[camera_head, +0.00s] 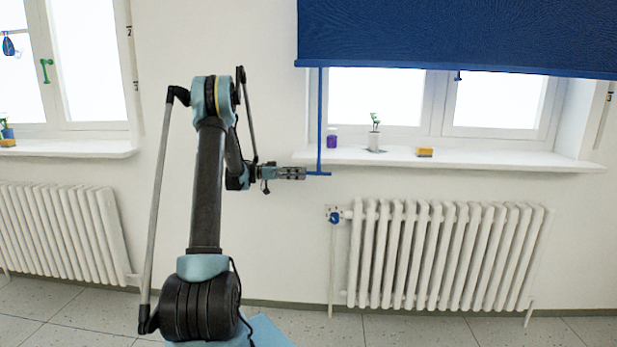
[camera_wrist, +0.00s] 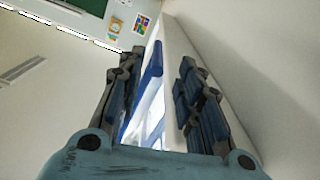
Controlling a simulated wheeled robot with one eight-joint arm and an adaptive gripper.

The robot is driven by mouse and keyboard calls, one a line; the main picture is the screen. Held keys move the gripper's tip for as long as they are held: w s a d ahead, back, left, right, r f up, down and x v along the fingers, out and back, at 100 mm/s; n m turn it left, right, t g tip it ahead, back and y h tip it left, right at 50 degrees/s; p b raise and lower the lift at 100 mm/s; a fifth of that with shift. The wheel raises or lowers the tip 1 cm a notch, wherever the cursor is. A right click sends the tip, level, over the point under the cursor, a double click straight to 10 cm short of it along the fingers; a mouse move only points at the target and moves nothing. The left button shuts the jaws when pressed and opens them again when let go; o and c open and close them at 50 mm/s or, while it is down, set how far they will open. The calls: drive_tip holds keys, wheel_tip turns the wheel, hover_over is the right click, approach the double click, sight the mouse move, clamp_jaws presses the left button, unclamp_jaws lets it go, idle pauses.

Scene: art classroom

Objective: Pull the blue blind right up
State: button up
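The blue blind (camera_head: 450,38) hangs partly down over the top of the right window. A thin blue pull (camera_head: 320,120) hangs from its left part to below sill height and ends in a short crossbar (camera_head: 320,173). My gripper (camera_head: 300,173) points right, its tips at the crossbar's left end; contact cannot be told. In the wrist view my gripper (camera_wrist: 160,85) has its fingers apart. A blue bar (camera_wrist: 152,65) shows in the gap between them, nearer the left finger, with no clear grip on it.
The white sill (camera_head: 480,160) holds a purple jar (camera_head: 332,138), a potted plant (camera_head: 374,138) and a yellow block (camera_head: 424,152). A white radiator (camera_head: 445,255) with a blue valve knob (camera_head: 335,217) stands below.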

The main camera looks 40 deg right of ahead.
drive_tip(key=shift+v, duration=1.45)
